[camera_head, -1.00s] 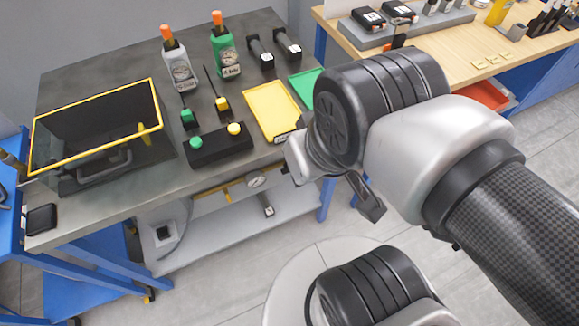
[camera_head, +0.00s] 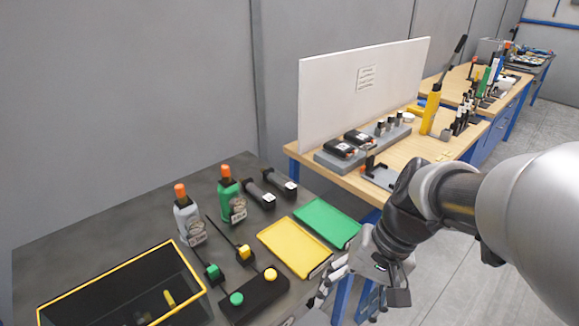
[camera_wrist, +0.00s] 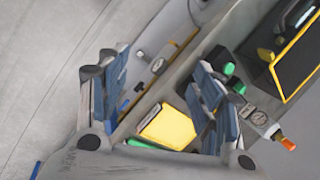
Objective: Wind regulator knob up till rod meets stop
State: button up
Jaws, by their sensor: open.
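I cannot make out a regulator knob, rod or stop for certain in any current view. In the wrist view a round dial (camera_wrist: 158,65) and a yellow bar (camera_wrist: 187,38) show on the lower shelf below the grey table's edge. My gripper (camera_wrist: 160,75) is open and empty in the wrist view, its blue-grey fingers wide apart, with the dial between them in the picture. In the head view my gripper (camera_head: 365,285) is off the right front of the grey table, partly hidden by my wrist. The lower shelf is out of the head view.
The grey table holds a yellow-rimmed bin (camera_head: 190,265), a black box with green and yellow buttons (camera_head: 258,298), a yellow tray (camera_head: 295,249), a green tray (camera_head: 327,222) and two bottles (camera_head: 231,195). A wooden bench (camera_head: 415,150) stands behind at right. Floor is open at right.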

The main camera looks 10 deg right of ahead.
jog(key=w+d+f+m+t+y+p, duration=0.1)
jog(key=w+d+f+m+y+p, duration=0.1)
jog(key=w+d+f+m+y, duration=0.45)
jog(key=w+d+f+m+t+y+p, duration=0.15)
jog(key=w+f+m, duration=0.25)
jog(key=f, duration=0.5)
jog(key=m+t+h+p, duration=0.1)
jog(key=m+t+p, duration=0.4)
jog(key=m+t, duration=0.8)
send_near(312, 301)
jog(key=b+x, duration=0.1)
jog(key=x, duration=0.7)
jog(key=shift+d+f+m+g, duration=0.25)
jog(key=shift+m+g, duration=0.1)
jog(key=shift+g, duration=0.1)
jog(key=shift+w, duration=0.1)
jog(key=c, duration=1.1)
